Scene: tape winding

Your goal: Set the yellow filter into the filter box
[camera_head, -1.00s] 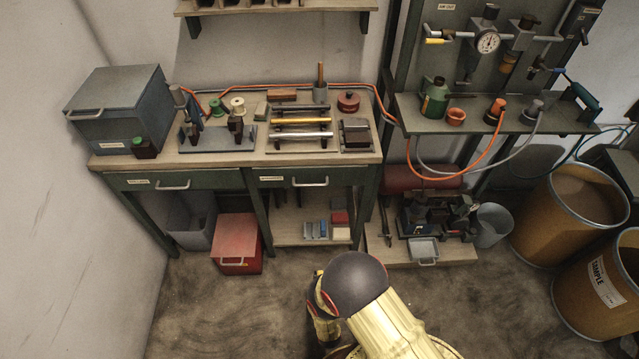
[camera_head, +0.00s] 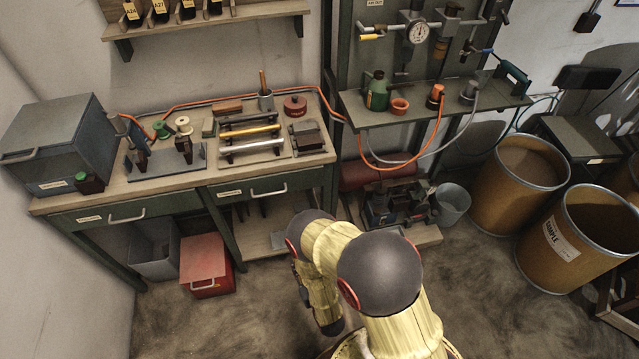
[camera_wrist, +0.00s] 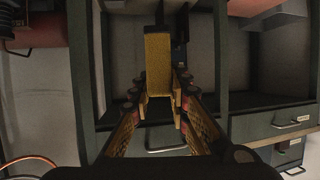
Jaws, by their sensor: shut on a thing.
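The yellow filter (camera_wrist: 158,62) is a flat block with a dark frame in the wrist view. My gripper (camera_wrist: 160,100) is shut on it, with one finger on each side of its lower part. The filter's far end points up in that picture, toward the green bench front. In the head view my gripper and the filter are hidden behind my arm. A grey lidded box (camera_head: 62,143) with a handle and a small label stands at the left end of the bench. I cannot tell whether it is the filter box, as its label is unreadable.
The bench (camera_head: 180,183) carries a rod rack (camera_head: 252,137), spools and small tools. A red box (camera_head: 205,262) and a grey bin (camera_head: 153,250) stand below it. A panel shelf with hoses (camera_head: 440,110) and brown drums (camera_head: 518,180) are at the right. Some floor in front is bare.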

